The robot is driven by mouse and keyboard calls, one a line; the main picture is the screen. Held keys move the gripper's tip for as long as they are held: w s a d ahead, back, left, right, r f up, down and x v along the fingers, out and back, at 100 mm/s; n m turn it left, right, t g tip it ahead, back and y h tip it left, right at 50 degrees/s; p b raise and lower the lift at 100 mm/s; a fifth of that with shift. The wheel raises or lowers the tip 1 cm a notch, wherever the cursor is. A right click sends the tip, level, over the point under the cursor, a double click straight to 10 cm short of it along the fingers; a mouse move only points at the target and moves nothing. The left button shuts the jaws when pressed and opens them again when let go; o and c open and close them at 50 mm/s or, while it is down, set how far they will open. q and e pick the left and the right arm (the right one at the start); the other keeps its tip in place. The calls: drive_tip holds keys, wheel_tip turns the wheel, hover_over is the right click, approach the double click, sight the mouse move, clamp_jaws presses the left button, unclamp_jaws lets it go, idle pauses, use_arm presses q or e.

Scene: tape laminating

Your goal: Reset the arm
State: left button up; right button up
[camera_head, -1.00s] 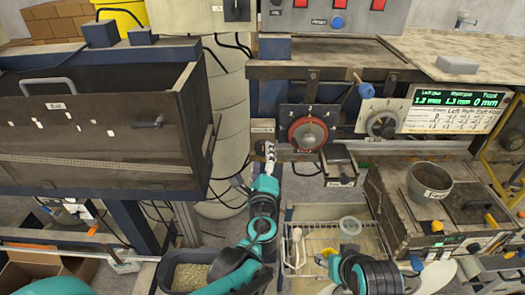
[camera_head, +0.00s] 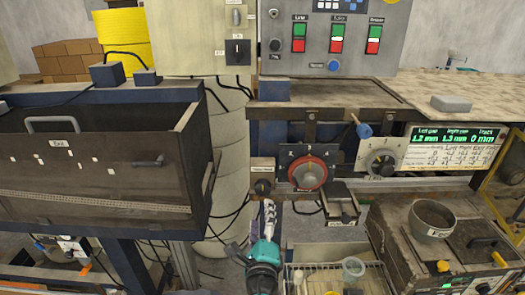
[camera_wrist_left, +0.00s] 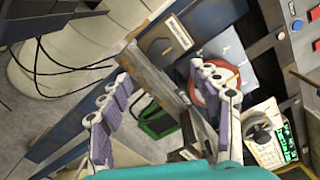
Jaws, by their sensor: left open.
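My left gripper (camera_head: 268,215) points up just below a small box with a black knob (camera_head: 263,186), on the front of the machine. In the left wrist view the two purple-padded fingers (camera_wrist_left: 165,95) are spread apart with nothing held between them. Beyond them that view shows a dark plate with a label (camera_wrist_left: 166,44) and a red dial (camera_wrist_left: 210,85). The same red dial (camera_head: 307,173) is right of the gripper in the head view. My right gripper is not in view.
A dark open-topped bin (camera_head: 100,175) stands to the left. A wire rack (camera_head: 310,280) with a small cup (camera_head: 353,268) lies below right. A grey bowl (camera_head: 432,220) sits on a worn box further right. Hoses hang beside the gripper.

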use_arm(q)
drive_tip(key=s+a+f+n+g+y+b, duration=0.1)
drive_tip(key=s+a+f+n+g+y, duration=0.2)
drive_tip(key=a+n, duration=0.4)
drive_tip(key=s+a+f+n+g+y+b, duration=0.1)
drive_tip(key=a+f+n+g, duration=0.3)
drive_tip(key=a, duration=0.5)
drive_tip(key=s+a+f+n+g+h+b, duration=0.1)
drive_tip(key=s+f+n+g+h, duration=0.3)
drive_tip(key=s+f+n, duration=0.5)
drive_tip(key=s+n+b, duration=0.1)
drive_tip(key=s+n, duration=0.2)
drive_tip(key=shift+s+a, duration=0.25)
